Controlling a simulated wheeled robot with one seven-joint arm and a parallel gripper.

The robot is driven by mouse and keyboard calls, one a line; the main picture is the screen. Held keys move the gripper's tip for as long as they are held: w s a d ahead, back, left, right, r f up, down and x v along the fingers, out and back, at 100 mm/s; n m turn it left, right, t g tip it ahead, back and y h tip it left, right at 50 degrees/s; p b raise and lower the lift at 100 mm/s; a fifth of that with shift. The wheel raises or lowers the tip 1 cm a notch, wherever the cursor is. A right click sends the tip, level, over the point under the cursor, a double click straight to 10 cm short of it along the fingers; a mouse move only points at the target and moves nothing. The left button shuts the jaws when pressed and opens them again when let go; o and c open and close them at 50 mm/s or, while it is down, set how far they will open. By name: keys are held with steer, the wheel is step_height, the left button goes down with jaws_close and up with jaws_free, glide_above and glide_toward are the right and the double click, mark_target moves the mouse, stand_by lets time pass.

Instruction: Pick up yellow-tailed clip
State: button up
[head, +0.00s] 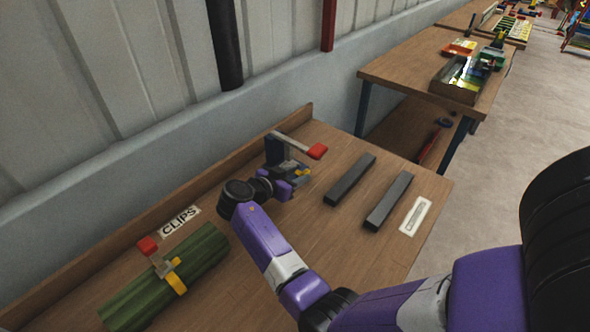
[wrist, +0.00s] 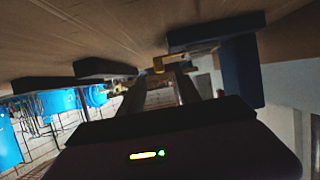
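A clip with a yellow part (head: 303,172) is by the dark upright stand (head: 277,152) at the back of the wooden table. The yellow part also shows in the wrist view (wrist: 158,66), just beyond my fingertips. My gripper (head: 293,184) is right by the clip, close to the stand's front. In the wrist view the fingers (wrist: 165,75) look apart, with a gap between them. Whether they touch the clip cannot be told. The clip's other parts are mostly hidden or too small to tell.
The stand carries a lever with a red end (head: 317,151). Two dark bars (head: 350,179) (head: 389,200) lie to the right. A green bundle (head: 195,262) with a yellow band and red-ended clamp lies left of my arm, near the CLIPS label (head: 179,221).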

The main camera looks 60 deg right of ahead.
mark_target(305, 172)
steer(key=p+x, duration=0.1)
steer(key=x, duration=0.4)
steer(key=shift+f, duration=0.1)
jaws_close()
